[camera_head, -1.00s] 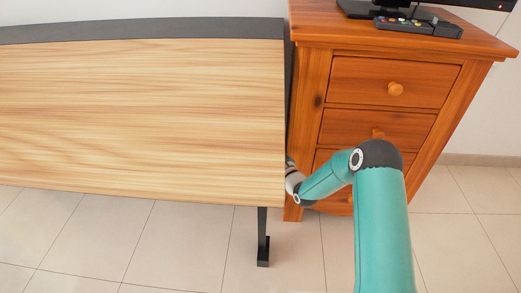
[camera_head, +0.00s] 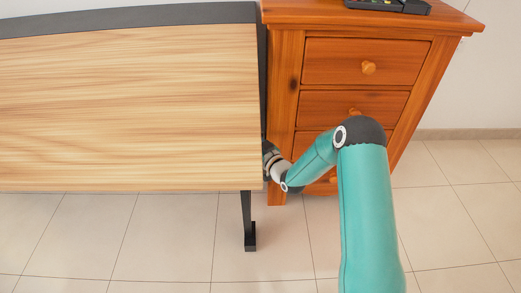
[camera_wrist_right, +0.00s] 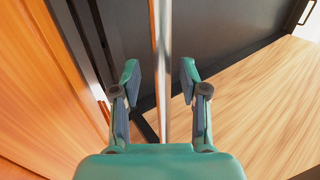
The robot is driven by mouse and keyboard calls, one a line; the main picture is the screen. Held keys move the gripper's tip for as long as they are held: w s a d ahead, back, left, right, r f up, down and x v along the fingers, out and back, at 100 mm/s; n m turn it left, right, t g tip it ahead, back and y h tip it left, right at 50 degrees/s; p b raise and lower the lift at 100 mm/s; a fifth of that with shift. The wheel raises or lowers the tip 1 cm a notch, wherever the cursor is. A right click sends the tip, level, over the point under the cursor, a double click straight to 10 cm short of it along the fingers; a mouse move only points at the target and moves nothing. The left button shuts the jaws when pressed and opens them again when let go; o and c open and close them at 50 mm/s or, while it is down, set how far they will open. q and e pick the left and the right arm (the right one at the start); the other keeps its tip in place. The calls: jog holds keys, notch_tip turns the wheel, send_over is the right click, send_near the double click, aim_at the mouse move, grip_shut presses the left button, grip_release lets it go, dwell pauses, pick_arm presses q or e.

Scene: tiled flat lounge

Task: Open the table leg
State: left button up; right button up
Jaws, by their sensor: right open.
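The table has a light wood top (camera_head: 120,105) with a dark grey strip along its far edge. A black table leg (camera_head: 248,222) with a foot shows below its near right corner. My right arm reaches to the table's right edge in the head view, where its gripper is hidden. Dark bars (camera_wrist_right: 98,45) run beside the left finger. My left gripper is not in view.
A wooden drawer cabinet (camera_head: 366,62) stands close against the table's right side, leaving a narrow gap. Remotes (camera_head: 390,5) lie on top of it. The tiled floor (camera_head: 450,200) is free at the right and in front of the table.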

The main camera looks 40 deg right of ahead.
jog(key=s, duration=1)
